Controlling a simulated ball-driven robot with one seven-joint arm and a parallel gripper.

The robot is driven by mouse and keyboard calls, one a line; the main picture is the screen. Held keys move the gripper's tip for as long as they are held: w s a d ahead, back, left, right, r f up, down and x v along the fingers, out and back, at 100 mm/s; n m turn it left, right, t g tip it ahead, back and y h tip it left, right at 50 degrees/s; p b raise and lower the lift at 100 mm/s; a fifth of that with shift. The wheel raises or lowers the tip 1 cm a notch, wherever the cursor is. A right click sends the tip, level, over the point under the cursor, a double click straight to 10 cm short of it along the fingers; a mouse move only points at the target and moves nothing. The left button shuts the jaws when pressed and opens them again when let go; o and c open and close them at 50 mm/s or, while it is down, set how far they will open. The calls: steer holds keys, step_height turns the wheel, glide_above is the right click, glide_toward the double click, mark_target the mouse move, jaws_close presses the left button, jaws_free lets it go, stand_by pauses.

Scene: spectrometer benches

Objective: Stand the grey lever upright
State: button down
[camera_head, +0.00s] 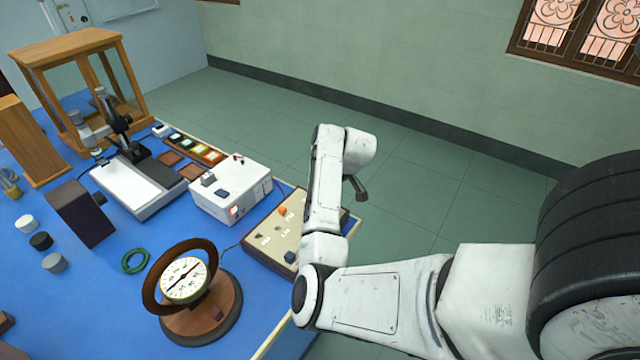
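No grey lever can be made out for certain. A small grey raised part (208,179) stands on top of the white box (230,187); it is too small to tell whether it is a lever or how it is tilted. My gripper (356,188) hangs at the end of my raised arm, right of the panel and apart from the white box. Its dark fingers are seen edge-on, so their opening cannot be judged.
A round dial meter (185,279) on a wooden base stands at the front of the blue bench (110,315). A green coil (135,261), a microscope-like stand (125,135) and a wooden frame case (70,45) are on the bench. Open floor (410,160) lies right of it.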

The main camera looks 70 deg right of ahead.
steer(key=shift+s+d, duration=0.1)
steer(key=shift+s, duration=0.15)
steer(key=c, duration=1.2)
jaws_free()
steer(key=shift+o, duration=1.2)
steer(key=shift+w, duration=0.1)
steer(key=shift+r, duration=0.1)
steer(key=v, duration=1)
steer(key=shift+s+r+b, duration=0.2)
steer(key=shift+s+b, duration=0.1)
steer(key=shift+s, duration=0.1)
